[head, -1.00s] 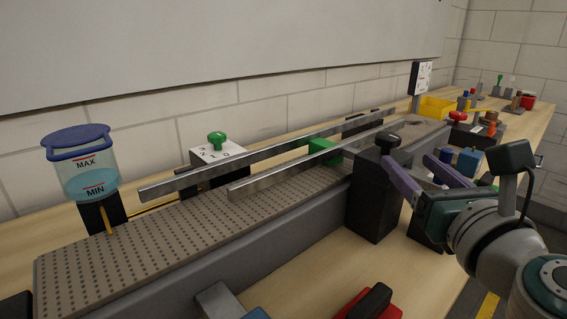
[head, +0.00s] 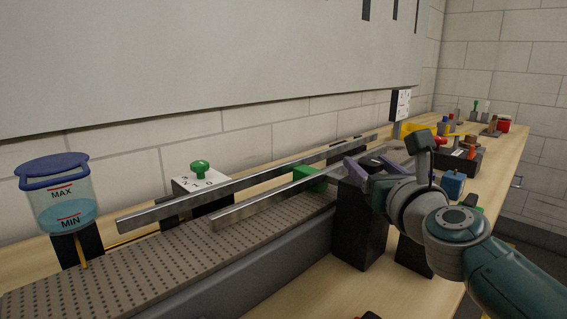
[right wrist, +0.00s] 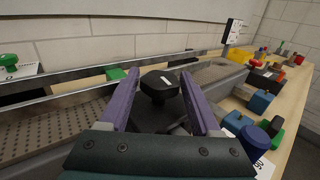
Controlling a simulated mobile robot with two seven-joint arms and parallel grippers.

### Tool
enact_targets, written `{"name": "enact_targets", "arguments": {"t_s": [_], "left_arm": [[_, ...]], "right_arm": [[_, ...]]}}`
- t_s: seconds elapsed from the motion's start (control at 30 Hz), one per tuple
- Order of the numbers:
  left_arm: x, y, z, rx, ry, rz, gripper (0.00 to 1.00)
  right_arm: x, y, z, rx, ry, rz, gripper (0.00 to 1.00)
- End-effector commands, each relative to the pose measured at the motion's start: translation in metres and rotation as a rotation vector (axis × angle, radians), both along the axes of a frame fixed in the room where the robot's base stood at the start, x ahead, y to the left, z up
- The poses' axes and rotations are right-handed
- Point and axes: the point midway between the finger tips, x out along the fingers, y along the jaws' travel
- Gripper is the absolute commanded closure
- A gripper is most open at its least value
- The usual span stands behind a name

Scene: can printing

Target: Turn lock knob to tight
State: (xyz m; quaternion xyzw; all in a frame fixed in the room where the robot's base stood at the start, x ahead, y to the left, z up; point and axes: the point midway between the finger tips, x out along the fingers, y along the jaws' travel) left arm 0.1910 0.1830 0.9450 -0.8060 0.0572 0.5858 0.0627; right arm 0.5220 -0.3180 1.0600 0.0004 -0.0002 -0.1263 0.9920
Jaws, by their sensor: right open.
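The knob's label is not readable. My left gripper is not in view.
Two metal rails (head: 250,186) run along the perforated conveyor (head: 150,272) behind the knob. A green knob on a white dial box (head: 201,180) and a MAX/MIN container (head: 62,205) stand left. Blue and green parts (right wrist: 255,132) crowd the right side.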

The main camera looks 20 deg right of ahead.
Motion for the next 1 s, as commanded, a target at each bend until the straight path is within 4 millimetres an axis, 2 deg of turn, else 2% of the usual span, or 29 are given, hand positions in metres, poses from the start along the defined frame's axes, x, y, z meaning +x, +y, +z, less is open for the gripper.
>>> {"name": "enact_targets", "arguments": {"t_s": [0.07,0.63,0.83,1.0], "left_arm": [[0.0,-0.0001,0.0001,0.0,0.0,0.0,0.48],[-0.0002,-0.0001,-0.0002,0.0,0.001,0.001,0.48],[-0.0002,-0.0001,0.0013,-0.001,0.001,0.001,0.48],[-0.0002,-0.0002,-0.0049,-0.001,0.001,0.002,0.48]], "right_arm": [[-0.0002,0.0,0.0,-0.001,0.0,0.0,0.37],[-0.0005,0.0,-0.0002,-0.001,0.0,0.0,1.0],[0.0005,0.0007,0.0007,0.005,-0.004,-0.048,1.0],[0.0013,0.0021,-0.0025,0.009,-0.005,-0.218,1.0]]}}
